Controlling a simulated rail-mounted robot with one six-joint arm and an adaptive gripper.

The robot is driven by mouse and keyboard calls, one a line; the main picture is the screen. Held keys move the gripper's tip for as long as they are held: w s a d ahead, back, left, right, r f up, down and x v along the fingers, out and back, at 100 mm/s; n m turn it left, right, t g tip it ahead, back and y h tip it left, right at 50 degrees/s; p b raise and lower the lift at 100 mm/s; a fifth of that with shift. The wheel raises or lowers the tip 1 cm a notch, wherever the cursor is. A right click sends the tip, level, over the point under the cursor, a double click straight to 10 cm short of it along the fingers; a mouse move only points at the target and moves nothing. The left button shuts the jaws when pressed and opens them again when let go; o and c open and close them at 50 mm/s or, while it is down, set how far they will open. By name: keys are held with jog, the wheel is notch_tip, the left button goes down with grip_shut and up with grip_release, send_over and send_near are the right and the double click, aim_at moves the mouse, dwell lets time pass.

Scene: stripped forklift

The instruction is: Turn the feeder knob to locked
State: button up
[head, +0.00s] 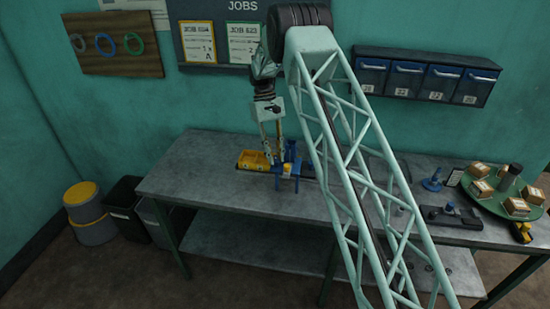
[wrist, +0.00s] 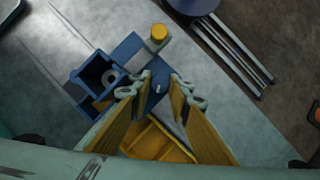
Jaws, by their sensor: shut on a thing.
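The blue feeder (head: 287,183) stands on the workbench, with a yellow bin (head: 253,161) at its left. In the wrist view the feeder shows a square open hopper (wrist: 99,76), and the yellow bin (wrist: 160,142) lies partly behind my fingers. My gripper (head: 278,158) points down over the feeder. In the wrist view its two padded fingers (wrist: 162,82) are shut on a blue part with a small pale mark, which I take as the feeder knob (wrist: 157,91). The fingers hide much of it. I cannot read its setting.
A yellow-capped post (wrist: 158,34) stands beside the feeder. Farther right on the bench are a dark fixture (head: 450,216) and a round green tray (head: 500,207) with several boxes. Blue wall bins (head: 425,76) hang behind. The bench's left part is clear.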

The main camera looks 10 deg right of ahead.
jog(key=shift+m, duration=0.4)
jog(key=o, duration=0.9)
jog(key=shift+c, duration=0.2)
jog(key=shift+v, duration=4)
